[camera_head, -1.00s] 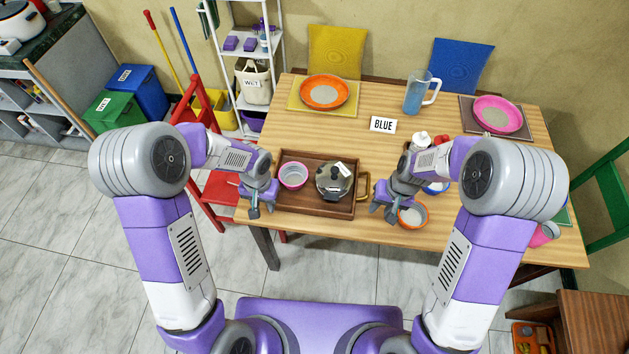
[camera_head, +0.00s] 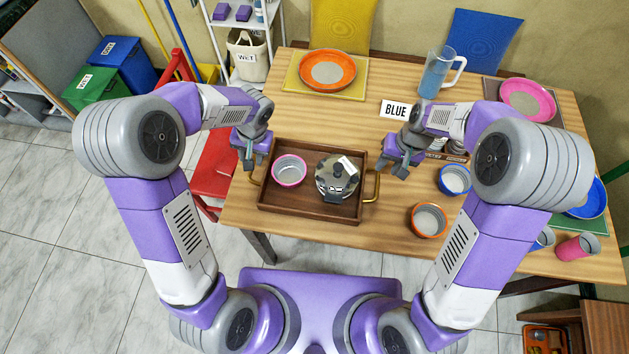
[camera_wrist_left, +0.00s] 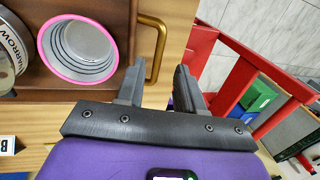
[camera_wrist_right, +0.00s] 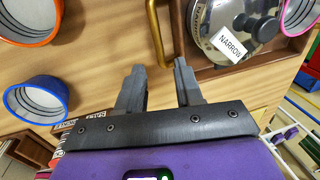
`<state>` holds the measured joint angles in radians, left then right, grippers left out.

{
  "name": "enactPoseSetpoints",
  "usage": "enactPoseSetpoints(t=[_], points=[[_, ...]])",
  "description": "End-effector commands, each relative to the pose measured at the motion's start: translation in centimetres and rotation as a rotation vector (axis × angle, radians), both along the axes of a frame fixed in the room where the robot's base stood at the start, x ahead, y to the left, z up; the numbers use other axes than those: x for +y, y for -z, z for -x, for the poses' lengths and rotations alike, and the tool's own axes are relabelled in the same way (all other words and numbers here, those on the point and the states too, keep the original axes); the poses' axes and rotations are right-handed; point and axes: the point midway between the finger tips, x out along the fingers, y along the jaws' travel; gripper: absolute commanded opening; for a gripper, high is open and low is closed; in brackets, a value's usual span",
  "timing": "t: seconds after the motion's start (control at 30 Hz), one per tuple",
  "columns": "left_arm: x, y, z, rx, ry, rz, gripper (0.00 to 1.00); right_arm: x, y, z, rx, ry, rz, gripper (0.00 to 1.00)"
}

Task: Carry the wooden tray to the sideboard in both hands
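The brown wooden tray (camera_head: 312,212) lies on the table with a brass handle at each end. A pink-rimmed bowl (camera_head: 289,170) and a lidded metal pot (camera_head: 336,178) stand in it. My left gripper (camera_head: 249,160) is at the tray's left end, open and empty. In the left wrist view the left handle (camera_wrist_left: 153,30) lies just ahead of the gap between its fingers. My right gripper (camera_head: 397,167) is open and empty beside the right handle (camera_head: 376,187). In the right wrist view this handle (camera_wrist_right: 154,28) lies ahead of its finger gap. I cannot identify the sideboard.
An orange bowl (camera_head: 429,219) and a blue bowl (camera_head: 454,180) stand right of the tray on the table (camera_head: 350,248). A BLUE sign (camera_head: 396,110), a blue jug (camera_head: 438,72) and plates are farther back. A red chair (camera_head: 216,165) stands at the left.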

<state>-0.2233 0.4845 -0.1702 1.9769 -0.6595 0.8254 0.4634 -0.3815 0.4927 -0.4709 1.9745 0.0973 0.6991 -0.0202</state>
Motion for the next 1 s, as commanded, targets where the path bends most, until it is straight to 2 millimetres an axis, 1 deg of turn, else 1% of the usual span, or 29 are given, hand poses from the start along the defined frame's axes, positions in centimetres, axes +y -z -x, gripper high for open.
enactPoseSetpoints(t=[0.03,0.37,0.47,0.57,0.8,0.9,1.0], points=[[0.0,0.5,0.0,0.0,0.0,0.0,0.37,0.0,0.5,0.0,0.0,0.0,0.0,0.36],[0.0,0.4,0.0,-0.001,0.0,0.001,0.37,0.0,0.4,0.0,-0.001,0.0,0.0,0.36],[0.1,0.8,0.0,0.0,0.0,0.0,0.37,0.1,0.8,0.0,0.001,0.0,0.0,0.36],[0.3,1.7,0.0,0.004,-0.002,0.0,0.37,0.2,1.7,0.0,0.003,0.0,0.0,0.36],[1.0,5.4,0.0,0.005,-0.001,0.0,0.37,0.9,5.4,0.0,0.005,0.0,0.001,0.36],[1.2,6.6,0.0,0.004,-0.001,0.0,0.37,1.2,6.6,0.0,0.004,-0.001,0.001,0.36],[1.4,7.4,-0.1,0.002,0.001,-0.001,0.37,1.4,7.4,-0.1,0.002,0.0,0.0,0.36]])
